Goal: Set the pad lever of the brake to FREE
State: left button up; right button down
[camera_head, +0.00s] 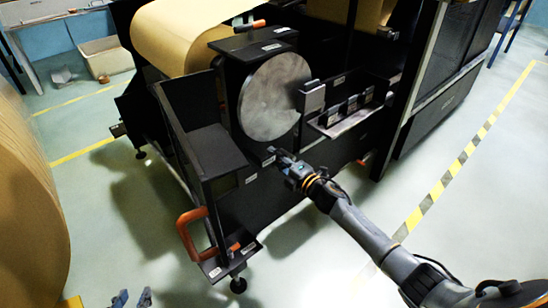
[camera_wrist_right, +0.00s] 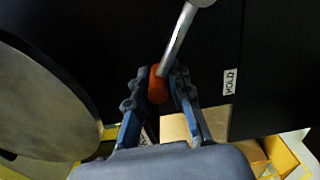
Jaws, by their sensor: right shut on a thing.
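The pad lever (camera_wrist_right: 176,42) is a silver rod with an orange grip (camera_wrist_right: 157,86), seen in the right wrist view. A HOLD label (camera_wrist_right: 230,82) is on the dark panel to its right; the lever stands to the left of that label. I see no readable FREE label. My right gripper (camera_wrist_right: 160,88) is shut on the orange grip. In the head view my right gripper (camera_head: 279,158) is at the dark panel below the grey brake disc (camera_head: 272,97), and it hides the lever there. My left gripper (camera_head: 132,299) shows only its fingertips at the bottom edge, apart and empty.
An orange handle (camera_head: 186,236) stands out at the machine's near left corner. A small rack (camera_head: 345,119) with labelled dark blocks is right of the disc. A large kraft roll (camera_head: 28,205) fills the left edge. Floor (camera_head: 330,250) is open in front.

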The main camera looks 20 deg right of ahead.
pick_arm(q)
jog(key=shift+s+a+f+g, duration=0.2)
jog(key=shift+s+f+g, duration=0.2)
jog(key=shift+f, duration=0.05)
pick_arm(e)
jog(key=shift+w+d+r, duration=0.2)
jog(key=shift+d+r, duration=0.1)
jog(key=shift+d, duration=0.1)
jog(key=c, duration=1.2)
grip_release()
pick_arm(q)
jog(key=shift+w, duration=0.1)
pick_arm(e)
jog(key=shift+f, duration=0.1)
pick_arm(q)
jog(key=shift+d, duration=0.1)
pick_arm(e)
jog(key=shift+s, duration=0.15)
jog(key=shift+s+f, duration=0.1)
jog(key=shift+s, duration=0.1)
jog(key=v, duration=1.1)
jog(key=shift+s+d, duration=0.15)
jog(key=shift+s, duration=0.1)
